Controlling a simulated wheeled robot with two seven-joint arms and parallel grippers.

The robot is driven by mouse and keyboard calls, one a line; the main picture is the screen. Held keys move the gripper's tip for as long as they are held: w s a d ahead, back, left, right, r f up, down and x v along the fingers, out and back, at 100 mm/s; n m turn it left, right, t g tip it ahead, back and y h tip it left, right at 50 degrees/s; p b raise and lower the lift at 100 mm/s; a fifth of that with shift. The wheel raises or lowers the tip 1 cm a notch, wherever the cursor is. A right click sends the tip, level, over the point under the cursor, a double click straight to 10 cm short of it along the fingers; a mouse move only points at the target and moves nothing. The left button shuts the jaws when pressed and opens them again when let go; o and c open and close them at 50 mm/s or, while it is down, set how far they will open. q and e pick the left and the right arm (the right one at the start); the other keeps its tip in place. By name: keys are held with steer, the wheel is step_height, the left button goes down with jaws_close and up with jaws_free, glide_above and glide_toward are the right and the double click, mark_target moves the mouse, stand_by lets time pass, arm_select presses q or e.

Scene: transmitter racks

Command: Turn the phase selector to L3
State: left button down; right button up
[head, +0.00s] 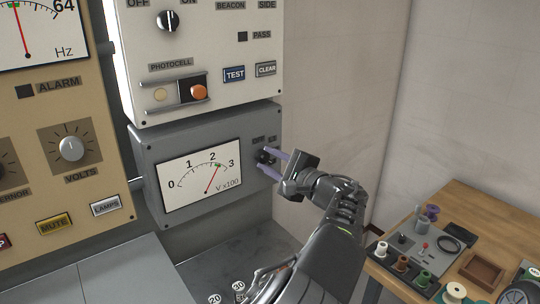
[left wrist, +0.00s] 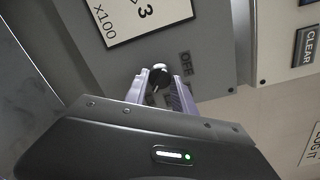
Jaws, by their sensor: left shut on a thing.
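A small black selector knob (head: 264,156) sits at the right end of the grey meter box (head: 150,150). The fingers are shut on the knob. No L3 mark is readable. My right gripper is not in view.
The box's dial (head: 199,176) reads between 2 and 3. Above is a white panel (head: 205,40) with TEST and CLEAR buttons; a tan panel (head: 60,130) stands left. A wooden bench (head: 455,200) with spools and small parts is at right. Bare wall lies behind my gripper.

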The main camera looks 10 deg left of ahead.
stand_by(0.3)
arm_select(q)
steer(key=c, duration=1)
jaws_free()
steer(key=shift+c, duration=0.2)
steer(key=shift+d, duration=0.1)
steer(key=b+v, duration=0.1)
steer(key=v, duration=0.6)
steer(key=shift+s+d+b, duration=0.2)
steer(key=shift+s+b, duration=0.05)
steer(key=shift+b, duration=0.15)
